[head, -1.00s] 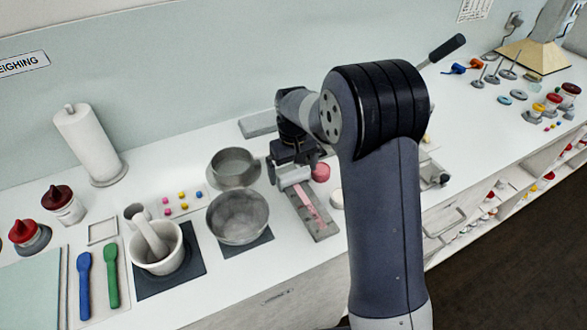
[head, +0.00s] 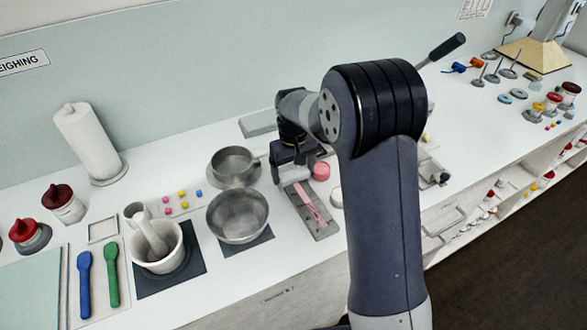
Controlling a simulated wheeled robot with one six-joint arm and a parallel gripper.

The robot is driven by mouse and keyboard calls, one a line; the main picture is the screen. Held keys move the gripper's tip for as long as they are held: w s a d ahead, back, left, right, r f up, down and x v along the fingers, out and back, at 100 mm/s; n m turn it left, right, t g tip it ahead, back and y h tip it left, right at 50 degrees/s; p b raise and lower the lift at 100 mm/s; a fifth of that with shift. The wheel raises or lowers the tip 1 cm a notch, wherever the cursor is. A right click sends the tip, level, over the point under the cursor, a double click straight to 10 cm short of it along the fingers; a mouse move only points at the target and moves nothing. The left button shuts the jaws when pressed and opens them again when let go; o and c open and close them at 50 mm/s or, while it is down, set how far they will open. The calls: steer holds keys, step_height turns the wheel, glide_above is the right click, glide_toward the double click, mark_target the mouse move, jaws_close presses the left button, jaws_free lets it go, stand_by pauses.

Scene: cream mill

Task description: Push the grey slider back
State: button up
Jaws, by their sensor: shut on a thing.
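A grey base plate (head: 324,229) lies on the white counter, with a pink strip (head: 311,204) running along it. My gripper (head: 294,176) is low over the far end of this plate, with its fingers pointing down. It is shut on the grey slider, which the gripper hides almost fully in the head view. I cannot make out the contact between fingers and slider.
A steel pan (head: 233,167) and a metal bowl (head: 238,216) stand left of my gripper. A pink round piece (head: 321,171) and a pale round piece (head: 336,197) are close on the right. A flat grey block (head: 258,124) lies behind, near the wall.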

steer(key=shift+w+a+r+p, duration=0.1)
steer(key=shift+w+a+p, duration=0.2)
steer(key=shift+w, duration=0.45)
steer(key=shift+w+a+f+p, duration=0.1)
steer(key=shift+w+a+p, duration=0.2)
steer(key=shift+w, duration=0.5)
steer(key=shift+w+a+r+p, duration=0.15)
steer(key=shift+w+a, duration=0.2)
steer(key=shift+w, duration=0.4)
steer(key=shift+c, duration=0.3)
steer(key=o, duration=1.2)
steer(key=shift+o, duration=0.2)
step_height(320, 180, up, 11)
steer(key=b, duration=0.1)
steer(key=shift+f, duration=0.2)
